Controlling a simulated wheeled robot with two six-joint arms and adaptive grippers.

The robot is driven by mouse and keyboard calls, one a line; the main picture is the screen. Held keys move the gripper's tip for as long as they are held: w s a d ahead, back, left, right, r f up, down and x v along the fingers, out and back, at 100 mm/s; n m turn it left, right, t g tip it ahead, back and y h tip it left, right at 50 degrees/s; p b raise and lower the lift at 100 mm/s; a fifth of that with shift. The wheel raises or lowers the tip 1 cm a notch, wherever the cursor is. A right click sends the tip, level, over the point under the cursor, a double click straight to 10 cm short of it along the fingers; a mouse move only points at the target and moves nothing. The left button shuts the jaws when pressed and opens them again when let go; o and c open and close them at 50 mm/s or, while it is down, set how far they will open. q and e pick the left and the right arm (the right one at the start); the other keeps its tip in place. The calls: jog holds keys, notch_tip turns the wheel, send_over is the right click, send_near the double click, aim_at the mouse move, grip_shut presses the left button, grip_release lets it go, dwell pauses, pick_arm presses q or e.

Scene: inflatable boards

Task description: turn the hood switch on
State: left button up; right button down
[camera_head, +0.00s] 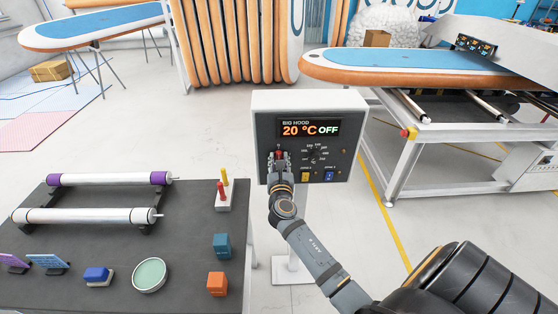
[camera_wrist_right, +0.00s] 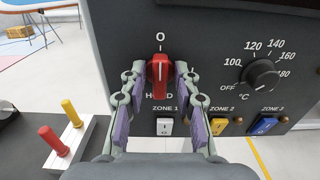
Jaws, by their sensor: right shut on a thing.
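The control box (camera_head: 303,109) stands upright on a post, and its display (camera_head: 310,129) reads BIG HOOD, 20 °C, OFF. The red hood switch (camera_wrist_right: 160,78) sits on the left part of its face and stands upright below the O mark. My right gripper (camera_head: 279,157) reaches it from the front; in the right wrist view its fingers (camera_wrist_right: 160,72) are shut on the red switch from both sides. The fingers partly cover the lettering below the switch. My left gripper is not in view.
A black dial (camera_wrist_right: 261,74) and the white, yellow and blue zone switches lie close beside or below the fingers. A dark table (camera_head: 190,255) with rollers, coloured blocks and a green dish stands at left. A paddle board (camera_head: 420,68) lies on a frame at right.

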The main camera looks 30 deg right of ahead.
jog(key=shift+m, duration=0.4)
jog(key=shift+s+d+f+m+b, duration=0.15)
jog(key=shift+m+b, duration=2.15)
jog(key=shift+m, duration=2)
jog(key=shift+w+d+f+m+b, duration=0.1)
jog(key=shift+m+b, duration=2.2)
jog(key=shift+m, duration=2)
jog(key=shift+s+a+r, duration=0.1)
jog(key=shift+s+r, duration=0.05)
